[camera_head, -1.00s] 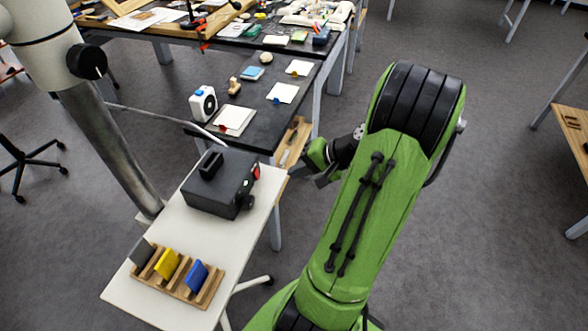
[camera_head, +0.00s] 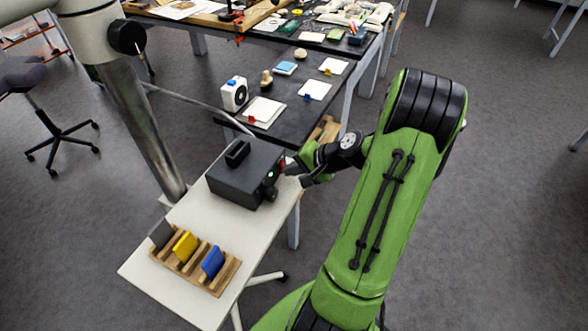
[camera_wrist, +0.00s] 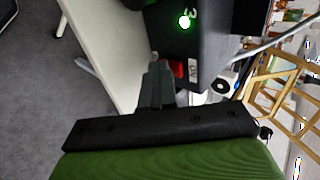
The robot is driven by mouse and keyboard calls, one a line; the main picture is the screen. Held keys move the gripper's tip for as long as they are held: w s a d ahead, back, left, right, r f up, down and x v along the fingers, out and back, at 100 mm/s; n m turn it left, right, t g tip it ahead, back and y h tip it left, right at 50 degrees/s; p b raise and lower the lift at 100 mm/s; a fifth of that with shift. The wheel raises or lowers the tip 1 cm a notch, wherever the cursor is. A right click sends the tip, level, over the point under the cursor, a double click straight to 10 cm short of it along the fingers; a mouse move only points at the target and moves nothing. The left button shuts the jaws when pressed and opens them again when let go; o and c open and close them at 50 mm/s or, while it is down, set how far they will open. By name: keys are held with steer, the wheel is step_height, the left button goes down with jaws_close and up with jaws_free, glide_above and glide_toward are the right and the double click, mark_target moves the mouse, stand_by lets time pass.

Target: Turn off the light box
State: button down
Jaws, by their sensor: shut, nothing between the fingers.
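The light box, a dark box (camera_head: 236,180), stands on a small white table in the head view. Its front, with a lit green indicator (camera_wrist: 184,22), fills the top of the wrist view (camera_wrist: 205,50). A red switch (camera_wrist: 179,68) beside an "ON" label (camera_wrist: 193,72) is on that front. My gripper (camera_wrist: 158,68) is shut and empty, its fingertips right at the red switch and partly covering it. I cannot tell whether they touch. In the head view my gripper (camera_head: 291,168) is at the box's right side.
The white table (camera_head: 165,265) also bears a wooden rack (camera_head: 215,279) with grey, yellow and blue plates. A thick grey post (camera_head: 145,130) rises at its left. A black workbench (camera_head: 290,122) with cards and small items stands behind. Open floor lies to the right.

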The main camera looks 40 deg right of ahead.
steer(key=shift+f+t, duration=0.2)
steer(key=shift+t, duration=0.1)
steer(key=shift+w+a+r+p, duration=0.1)
steer(key=shift+w+r+p, duration=0.1)
steer(key=shift+r+p, duration=0.75)
